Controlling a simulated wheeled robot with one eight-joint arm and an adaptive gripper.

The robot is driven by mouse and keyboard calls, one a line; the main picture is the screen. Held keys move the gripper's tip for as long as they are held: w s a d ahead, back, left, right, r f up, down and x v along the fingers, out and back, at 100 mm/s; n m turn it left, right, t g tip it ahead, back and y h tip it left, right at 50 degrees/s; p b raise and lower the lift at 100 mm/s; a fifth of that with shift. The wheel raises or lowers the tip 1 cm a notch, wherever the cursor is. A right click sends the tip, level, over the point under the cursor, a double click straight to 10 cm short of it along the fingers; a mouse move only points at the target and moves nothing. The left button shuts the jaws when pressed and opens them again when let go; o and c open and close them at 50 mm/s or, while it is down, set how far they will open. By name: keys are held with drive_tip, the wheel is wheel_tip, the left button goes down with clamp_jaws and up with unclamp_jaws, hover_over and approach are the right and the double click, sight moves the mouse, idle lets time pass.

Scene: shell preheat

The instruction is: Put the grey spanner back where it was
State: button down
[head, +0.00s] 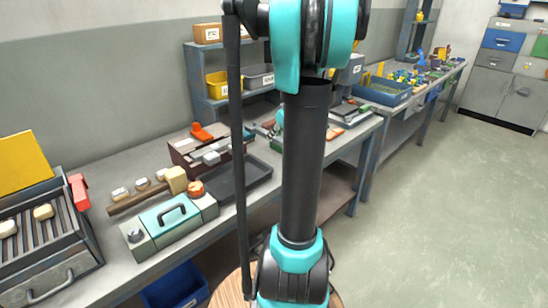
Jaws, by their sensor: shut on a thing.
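I cannot make out the grey spanner in the head view. My gripper is not visible here, so what it holds is hidden. My own arm fills the middle of the picture from top to bottom and covers part of the workbench (140,238) behind it. A reddish-brown box (185,155) with an orange item on top stands on the bench, with small grey things at its front. A dark empty tray (252,178) lies to its right.
A teal-topped box with a handle (170,215) and a grill-like unit (45,240) stand at left. A shelf rack (200,85) holds yellow and grey bins. A blue bin (180,288) sits below the bench. A blue tray (385,92) stands farther right. Open floor (440,200) lies at right.

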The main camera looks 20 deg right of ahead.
wheel_tip(320, 180, down, 10)
drive_tip(key=shift+f, duration=0.2)
idle(0.3)
drive_tip(key=c, duration=1.3)
unclamp_jaws()
drive_tip(key=shift+c, duration=0.2)
drive_tip(key=v, duration=1.2)
drive_tip(key=shift+m+g+h, duration=0.3)
drive_tip(key=shift+m+g, duration=0.4)
drive_tip(key=shift+g, duration=0.1)
drive_tip(key=s+a+f, duration=0.1)
drive_tip(key=s+a, duration=0.1)
drive_tip(key=a, duration=0.2)
drive_tip(key=s+a+f, duration=0.2)
drive_tip(key=a, duration=0.3)
drive_tip(key=s+a+f, duration=0.1)
drive_tip(key=s+a, duration=0.1)
drive_tip(key=a, duration=0.2)
drive_tip(key=shift+s+a+f, duration=0.2)
drive_tip(key=shift+s, duration=0.15)
drive_tip(key=s+a+f+m, duration=0.1)
drive_tip(key=s+a+f, duration=0.2)
drive_tip(key=s, duration=0.3)
drive_tip(key=s+a+f+m+h, duration=0.1)
drive_tip(key=s+a+f, duration=0.2)
drive_tip(key=s+a, duration=0.2)
drive_tip(key=shift+s+g+h, duration=0.3)
drive_tip(key=shift+s+g, duration=0.1)
